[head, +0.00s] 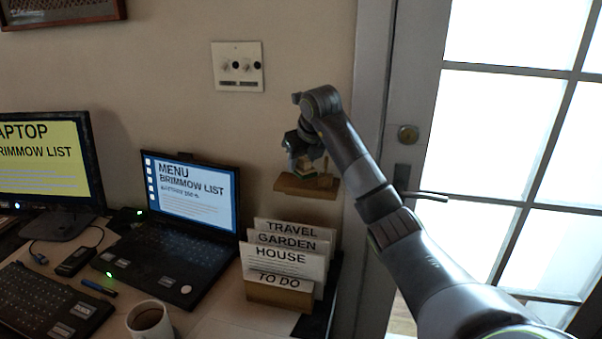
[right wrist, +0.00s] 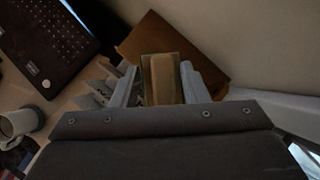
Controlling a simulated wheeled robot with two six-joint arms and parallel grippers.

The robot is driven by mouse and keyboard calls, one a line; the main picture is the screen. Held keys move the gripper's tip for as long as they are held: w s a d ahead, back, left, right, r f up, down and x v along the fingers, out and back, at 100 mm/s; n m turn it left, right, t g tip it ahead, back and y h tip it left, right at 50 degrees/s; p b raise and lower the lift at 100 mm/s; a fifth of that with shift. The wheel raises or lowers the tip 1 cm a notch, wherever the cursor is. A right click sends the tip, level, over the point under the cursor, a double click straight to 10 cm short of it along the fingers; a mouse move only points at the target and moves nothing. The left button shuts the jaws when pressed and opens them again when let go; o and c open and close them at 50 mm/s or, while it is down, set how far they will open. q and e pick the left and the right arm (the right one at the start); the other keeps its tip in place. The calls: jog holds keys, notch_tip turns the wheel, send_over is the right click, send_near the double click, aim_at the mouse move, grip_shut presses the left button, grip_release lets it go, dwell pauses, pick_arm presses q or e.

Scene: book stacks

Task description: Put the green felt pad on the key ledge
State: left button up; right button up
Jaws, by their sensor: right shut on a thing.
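The key ledge (head: 290,187) is a small brown wooden shelf on the wall, left of the door; it also shows in the right wrist view (right wrist: 143,36). My right gripper (head: 303,160) is at the ledge, with its fingers pointing down. In the right wrist view its jaws (right wrist: 161,88) are shut on a small block-like thing with a tan middle and dark green edges, which I take as the green felt pad (right wrist: 176,68). Whether the pad touches the ledge I cannot tell. My left gripper is not in view.
A small tan thing (head: 325,181) shows at the ledge's right end. Below stand a card holder (head: 278,293) with several labelled cards, an open laptop (head: 190,200) and a mug (head: 149,320). A wall switch plate (head: 238,67) is above left; the door handle (head: 425,195) is to the right.

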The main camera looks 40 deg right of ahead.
aim_at(303, 168)
notch_tip(303, 168, down, 3)
jog(key=shift+w+f, duration=0.1)
jog(key=shift+f, duration=0.05)
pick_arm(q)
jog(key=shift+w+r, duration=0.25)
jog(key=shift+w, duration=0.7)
pick_arm(e)
jog(key=shift+f, duration=0.4)
jog(key=o, duration=1.1)
jog(key=shift+c, duration=0.2)
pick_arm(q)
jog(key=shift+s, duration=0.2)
pick_arm(e)
jog(key=shift+r, duration=0.15)
jog(key=v, duration=0.8)
jog(key=shift+r+b, duration=0.25)
jog(key=shift+b, duration=0.05)
jog(key=shift+p+v, duration=1.2)
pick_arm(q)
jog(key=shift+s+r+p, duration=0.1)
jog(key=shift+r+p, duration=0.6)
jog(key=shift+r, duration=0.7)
pick_arm(e)
jog(key=shift+s+a+r, duration=0.1)
jog(key=shift+s+r, duration=0.3)
